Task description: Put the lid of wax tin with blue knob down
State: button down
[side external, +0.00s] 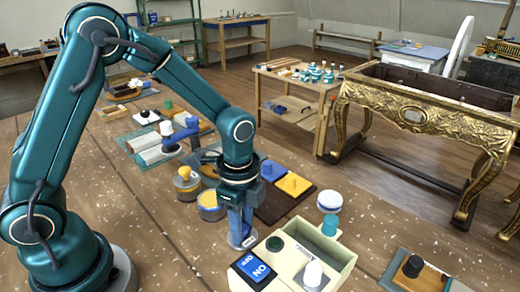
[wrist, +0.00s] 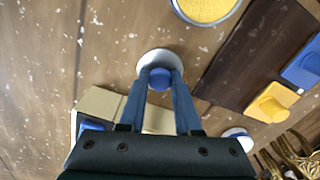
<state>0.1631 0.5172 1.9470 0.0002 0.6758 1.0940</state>
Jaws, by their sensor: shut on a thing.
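My gripper (side external: 240,222) points down and is shut on the blue knob (wrist: 161,78) of a round, pale lid (wrist: 152,62). In the side view, the lid (side external: 243,240) is level, low over the wooden bench in front of the cream box; I cannot tell whether it touches the bench. The fingers (wrist: 160,84) hide part of it. An open round tin with yellow wax (wrist: 205,6) is at the top of the wrist view, apart from the lid. In the side view this tin (side external: 209,207) stands left of my gripper.
A cream box (side external: 335,245) with a blue ON switch (side external: 252,268), a green knob and a white knob is close on the right. A dark board (side external: 278,205) with blue and yellow blocks lies behind. Another knobbed tin (side external: 187,184) stands farther left. Bare bench lies in front.

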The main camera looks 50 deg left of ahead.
jog(key=shift+f, duration=0.15)
jog(key=c, duration=0.6)
grip_release()
notch_tip(320, 180, up, 12)
jog(key=s+a+r+n+t, duration=0.1)
jog(key=s+a+n+t, duration=0.1)
jog(key=s+n, duration=0.3)
jog(key=s+a+r+n+t, duration=0.2)
jog(key=s+n, duration=0.3)
jog(key=n, duration=0.4)
jog(key=shift+s+a+t, duration=0.2)
jog(key=shift+t, duration=0.6)
